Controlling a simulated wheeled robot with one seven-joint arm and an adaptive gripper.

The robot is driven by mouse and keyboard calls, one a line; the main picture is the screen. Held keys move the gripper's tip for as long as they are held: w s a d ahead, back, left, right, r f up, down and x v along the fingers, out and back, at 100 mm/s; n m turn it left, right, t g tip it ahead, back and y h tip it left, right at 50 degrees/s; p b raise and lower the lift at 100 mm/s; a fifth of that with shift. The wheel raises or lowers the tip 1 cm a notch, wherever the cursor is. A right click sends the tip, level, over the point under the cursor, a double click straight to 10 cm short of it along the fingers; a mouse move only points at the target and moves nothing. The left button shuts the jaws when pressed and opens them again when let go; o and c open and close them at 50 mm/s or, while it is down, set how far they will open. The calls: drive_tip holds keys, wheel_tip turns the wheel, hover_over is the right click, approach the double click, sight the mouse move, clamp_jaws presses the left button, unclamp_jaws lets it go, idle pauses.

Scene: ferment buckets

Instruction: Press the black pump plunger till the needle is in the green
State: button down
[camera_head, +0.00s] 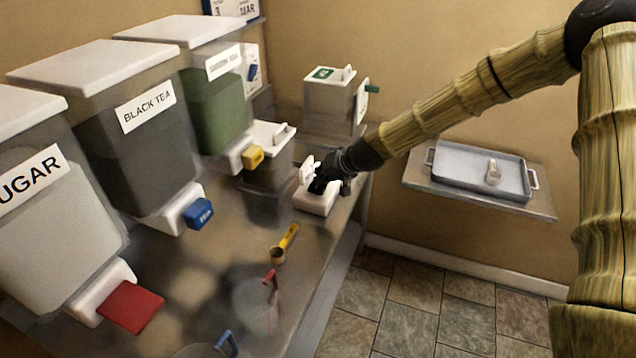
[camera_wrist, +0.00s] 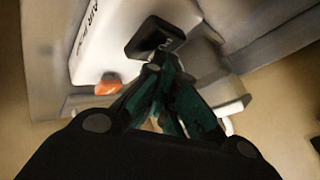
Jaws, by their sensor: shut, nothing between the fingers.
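The white air pump (camera_head: 316,201) stands on the counter near its right edge; its lettered white top also shows in the wrist view (camera_wrist: 98,45). The black pump plunger (camera_wrist: 153,36) is a dark block beside the lettering. My gripper (camera_head: 321,186) is over the pump, and in the wrist view its shut fingertips (camera_wrist: 160,60) meet at the plunger's near edge. I cannot tell whether they touch it. A white upright piece (camera_head: 307,169), perhaps the gauge, stands behind my gripper. No needle or green band can be read.
Large dispensers labelled sugar (camera_head: 45,215) and black tea (camera_head: 140,130) line the left, with red, blue and yellow taps. A yellow scoop (camera_head: 284,243) and a clear jug (camera_head: 257,305) stand in front. A lidded container (camera_head: 328,105) is behind. A tray (camera_head: 475,172) sits on a shelf.

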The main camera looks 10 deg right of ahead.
drive_tip(key=shift+f+b, duration=0.55)
drive_tip(key=shift+f, duration=0.25)
idle(0.7)
drive_tip(key=shift+r, duration=0.2)
drive_tip(key=shift+r+p, duration=1.2)
drive_tip(key=shift+r, duration=0.65)
drive_tip(key=shift+r, duration=0.1)
wheel_tip(320, 180, up, 5)
drive_tip(key=p, duration=0.3)
idle(1.9)
